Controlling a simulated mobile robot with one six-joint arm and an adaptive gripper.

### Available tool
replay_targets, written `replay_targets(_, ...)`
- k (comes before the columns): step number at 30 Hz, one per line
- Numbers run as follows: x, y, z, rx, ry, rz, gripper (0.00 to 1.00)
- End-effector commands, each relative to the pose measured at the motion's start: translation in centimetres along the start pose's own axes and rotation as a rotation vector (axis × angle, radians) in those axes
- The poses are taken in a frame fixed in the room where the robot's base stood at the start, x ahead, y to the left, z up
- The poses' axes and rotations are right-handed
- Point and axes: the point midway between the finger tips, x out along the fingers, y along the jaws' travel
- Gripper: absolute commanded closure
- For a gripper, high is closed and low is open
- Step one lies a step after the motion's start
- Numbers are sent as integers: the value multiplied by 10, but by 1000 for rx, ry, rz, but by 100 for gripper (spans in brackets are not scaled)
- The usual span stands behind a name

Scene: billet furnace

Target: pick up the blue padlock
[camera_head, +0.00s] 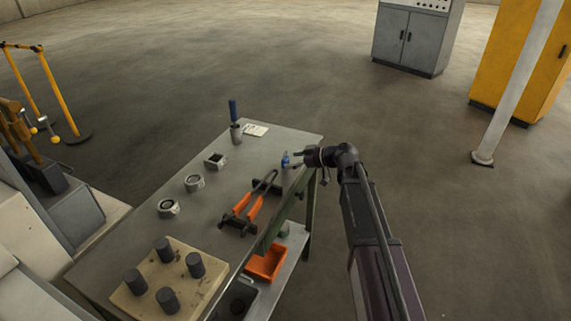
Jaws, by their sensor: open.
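The small blue padlock (285,160) is near the right edge of the grey workbench (230,189), toward its far end. My gripper (297,159) is at the end of my arm, which reaches in from the right. Its fingers point left and are open right beside the padlock. I cannot tell whether they touch it, and part of the padlock may be hidden behind them.
Orange-handled tongs (243,207) lie on a dark rack close to the padlock. Several ring-like parts, a holder with a blue-handled tool (235,124) and a block with dark cylinders (170,283) stand on the bench. An orange bin (266,264) sits below.

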Motion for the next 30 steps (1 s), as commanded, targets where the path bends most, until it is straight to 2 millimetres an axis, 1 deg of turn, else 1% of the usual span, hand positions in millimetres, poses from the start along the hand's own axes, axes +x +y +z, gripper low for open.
replay_targets(1, 9, 1, 2, -1, 0, -1, 9)
replay_targets(3, 17, 1, 2, -1, 0, -1, 9)
replay_targets(6, 25, 1, 2, -1, 0, -1, 9)
replay_targets(9, 29, 0, 1, -1, 0, 0, 9)
replay_targets(26, 30, 0, 0, 0, 0, 0, 9)
replay_targets(29, 30, 0, 0, 0, 0, 0, 35)
replay_targets(30, 30, 0, 0, 0, 0, 0, 47)
